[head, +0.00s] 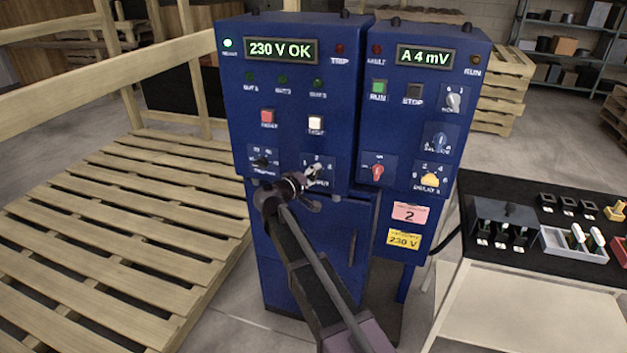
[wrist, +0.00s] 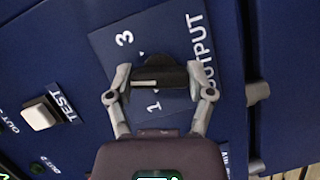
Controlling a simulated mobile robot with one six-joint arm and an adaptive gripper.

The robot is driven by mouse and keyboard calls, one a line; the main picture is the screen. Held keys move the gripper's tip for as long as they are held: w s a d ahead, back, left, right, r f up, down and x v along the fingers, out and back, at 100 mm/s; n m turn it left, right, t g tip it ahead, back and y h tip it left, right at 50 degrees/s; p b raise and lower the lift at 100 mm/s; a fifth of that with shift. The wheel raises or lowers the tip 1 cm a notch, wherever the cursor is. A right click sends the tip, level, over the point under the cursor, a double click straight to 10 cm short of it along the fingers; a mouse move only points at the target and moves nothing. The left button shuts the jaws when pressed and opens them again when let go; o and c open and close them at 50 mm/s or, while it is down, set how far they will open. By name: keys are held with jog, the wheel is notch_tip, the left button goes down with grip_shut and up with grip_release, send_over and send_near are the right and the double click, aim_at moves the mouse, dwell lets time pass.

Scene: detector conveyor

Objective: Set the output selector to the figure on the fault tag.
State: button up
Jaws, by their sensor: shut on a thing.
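The output selector is a black knob (wrist: 165,74) on a blue plate marked OUTPUT, close up in the wrist view. Figures 3 and 1 show on the plate; no 2 is visible there. The knob's white line lies on its left half, pointing left in that view, between the 1 and 3 sides. My gripper (wrist: 160,86) is shut on the knob, one finger at each end. In the head view my gripper (head: 308,180) covers most of the selector plate (head: 331,172). A pink tag (head: 409,214) on the right cabinet reads 2; its small print is unreadable.
A yellow tag (head: 403,240) below reads 230 V. The left display (head: 281,50) reads 230 V OK, the right display (head: 425,56) A 4 mV. A white TEST button (wrist: 40,113) and a red rotary switch (head: 377,172) are nearby. A black-topped bench (head: 480,195) stands at right.

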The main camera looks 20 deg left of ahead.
jog(key=shift+n+t+h+b, duration=0.3)
jog(key=shift+n+t+b, duration=0.35)
jog(key=shift+n, duration=0.75)
jog(key=shift+w, duration=0.1)
jog(key=o, duration=1.1)
jog(key=v, duration=1.2)
jog(key=shift+r, duration=0.1)
